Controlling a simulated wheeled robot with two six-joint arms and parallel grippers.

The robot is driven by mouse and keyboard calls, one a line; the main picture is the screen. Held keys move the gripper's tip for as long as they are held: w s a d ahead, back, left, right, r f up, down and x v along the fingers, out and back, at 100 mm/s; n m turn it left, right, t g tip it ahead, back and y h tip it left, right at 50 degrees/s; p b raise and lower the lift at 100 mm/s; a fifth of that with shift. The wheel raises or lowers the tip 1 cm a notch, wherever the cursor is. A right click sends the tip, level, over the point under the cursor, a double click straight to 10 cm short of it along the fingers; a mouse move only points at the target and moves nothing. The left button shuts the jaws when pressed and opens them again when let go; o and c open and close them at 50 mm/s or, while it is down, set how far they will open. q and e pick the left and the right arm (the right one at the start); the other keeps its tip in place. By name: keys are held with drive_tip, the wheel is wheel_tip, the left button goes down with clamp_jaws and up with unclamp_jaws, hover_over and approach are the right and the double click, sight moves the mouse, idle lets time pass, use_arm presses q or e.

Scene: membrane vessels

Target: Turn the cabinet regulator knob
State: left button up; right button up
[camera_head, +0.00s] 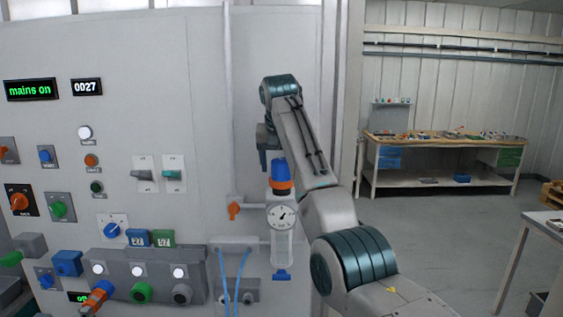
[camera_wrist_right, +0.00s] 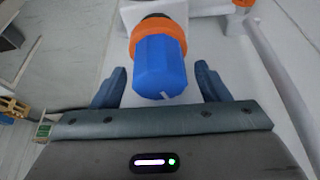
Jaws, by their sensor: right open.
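The regulator knob (camera_head: 279,168) is blue with an orange collar below it, on top of a regulator with a round gauge (camera_head: 281,216) and a clear bowl on the cabinet front. My right gripper (camera_head: 267,152) is just above the knob, pointing down. In the right wrist view the blue knob (camera_wrist_right: 160,70) shows between the two open fingers of my right gripper (camera_wrist_right: 160,82), with a gap on each side. A pale mark shows on the knob's end. My left gripper is not in view.
An orange valve handle (camera_head: 234,209) sits left of the regulator, and blue hoses (camera_head: 230,275) hang below. The cabinet panel (camera_head: 215,110) carries several switches and sockets at left. A workbench (camera_head: 440,138) stands far back right, with open floor before it.

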drive_tip(key=shift+w, duration=0.1)
drive_tip(key=shift+c, duration=1.1)
drive_tip(key=c, duration=0.7)
drive_tip(key=shift+c, duration=0.4)
drive_tip(key=n+y, duration=0.1)
drive_tip(key=n, duration=0.2)
drive_tip(key=shift+n, duration=0.3)
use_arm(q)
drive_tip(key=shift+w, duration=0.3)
use_arm(e)
drive_tip(key=n+g+y, duration=0.1)
drive_tip(key=n+y, duration=0.1)
drive_tip(key=n, duration=0.3)
drive_tip(key=shift+n, duration=0.3)
